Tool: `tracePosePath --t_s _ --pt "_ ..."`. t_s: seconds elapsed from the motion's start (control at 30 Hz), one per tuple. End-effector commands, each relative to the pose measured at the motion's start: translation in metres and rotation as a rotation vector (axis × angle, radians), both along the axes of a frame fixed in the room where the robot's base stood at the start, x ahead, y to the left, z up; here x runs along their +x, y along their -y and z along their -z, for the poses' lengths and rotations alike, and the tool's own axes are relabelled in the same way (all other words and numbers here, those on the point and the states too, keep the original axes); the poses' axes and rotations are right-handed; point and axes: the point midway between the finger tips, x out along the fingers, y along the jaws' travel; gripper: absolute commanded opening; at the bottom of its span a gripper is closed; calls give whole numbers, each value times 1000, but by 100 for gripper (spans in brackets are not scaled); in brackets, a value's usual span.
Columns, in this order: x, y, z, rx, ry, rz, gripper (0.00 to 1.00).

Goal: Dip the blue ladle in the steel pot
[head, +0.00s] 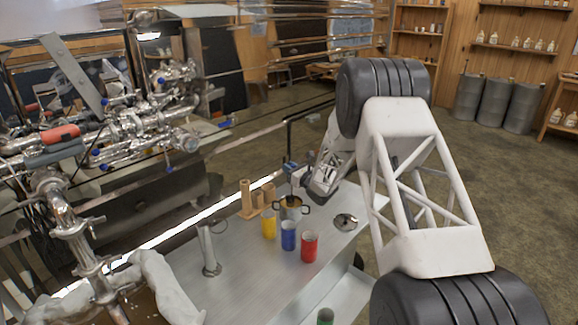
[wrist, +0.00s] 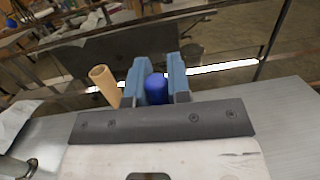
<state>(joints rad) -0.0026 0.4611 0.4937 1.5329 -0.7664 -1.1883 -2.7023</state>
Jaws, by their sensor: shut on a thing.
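The steel pot (head: 291,212) stands on the metal table with a handle on each side and its top uncovered. My gripper (head: 291,167) is right above the pot in the head view. In the wrist view its two blue fingers (wrist: 157,80) are shut on a dark blue rounded piece, the blue ladle (wrist: 156,90). The ladle's lower part is hidden in the wrist view and too small to make out in the head view. I cannot tell whether its bowl is inside the pot or just above it.
Yellow (head: 268,225), blue (head: 288,236) and red (head: 309,247) cups stand in front of the pot. A lid (head: 345,222) lies to its right. A metal post (head: 209,250) stands farther left.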

Motion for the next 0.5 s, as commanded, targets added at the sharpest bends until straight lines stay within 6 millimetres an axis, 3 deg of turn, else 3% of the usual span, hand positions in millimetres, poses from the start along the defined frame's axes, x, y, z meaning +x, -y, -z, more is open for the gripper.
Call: tracePosePath --t_s 0.5 --pt "0 0 25 0 0 0 3"
